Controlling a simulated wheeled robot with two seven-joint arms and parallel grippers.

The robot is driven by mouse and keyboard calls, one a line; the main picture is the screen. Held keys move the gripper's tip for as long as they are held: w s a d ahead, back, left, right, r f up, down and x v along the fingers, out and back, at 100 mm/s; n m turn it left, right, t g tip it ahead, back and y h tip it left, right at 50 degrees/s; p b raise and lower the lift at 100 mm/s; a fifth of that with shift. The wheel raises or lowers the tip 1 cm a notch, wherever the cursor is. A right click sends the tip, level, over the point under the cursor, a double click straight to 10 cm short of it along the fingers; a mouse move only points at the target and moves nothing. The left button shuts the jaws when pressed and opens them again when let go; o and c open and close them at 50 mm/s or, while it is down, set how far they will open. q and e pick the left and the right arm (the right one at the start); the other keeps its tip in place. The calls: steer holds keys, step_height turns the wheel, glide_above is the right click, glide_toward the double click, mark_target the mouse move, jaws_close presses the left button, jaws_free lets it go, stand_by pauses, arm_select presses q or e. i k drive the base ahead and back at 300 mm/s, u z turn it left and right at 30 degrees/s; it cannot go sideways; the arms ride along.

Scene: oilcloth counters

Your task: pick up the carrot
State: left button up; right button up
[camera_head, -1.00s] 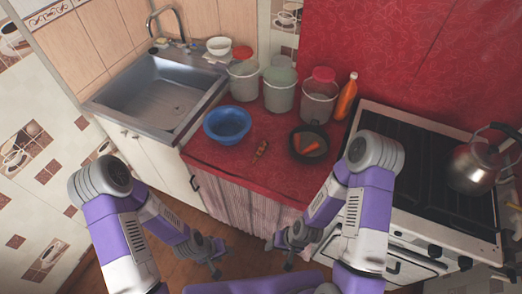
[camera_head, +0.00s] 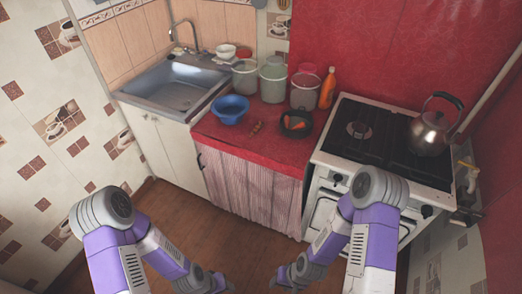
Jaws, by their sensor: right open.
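A black pan (camera_head: 305,132) stands on the red counter (camera_head: 265,145), with orange carrot-like pieces (camera_head: 292,124) in it. A small, slim orange-brown item (camera_head: 257,127) lies on the counter between the pan and a blue bowl; it is too small to tell whether it is a carrot. My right gripper (camera_head: 278,278) is open, low in front of the counter and well apart from the pan. My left gripper (camera_head: 214,287) is at the bottom edge, partly cut off; its jaws are unclear.
The blue bowl (camera_head: 231,109) stands left of the pan. Several buckets, including a grey one (camera_head: 305,92), and an orange bottle (camera_head: 327,88) stand behind. A stove (camera_head: 385,135) with a kettle (camera_head: 431,134) is at right, a sink (camera_head: 178,88) at left. Wooden floor (camera_head: 190,213) lies clear in front.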

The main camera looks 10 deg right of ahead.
mark_target(259, 124)
steer(key=u, duration=0.7)
steer(key=i, duration=1.35)
steer(key=z, duration=0.45)
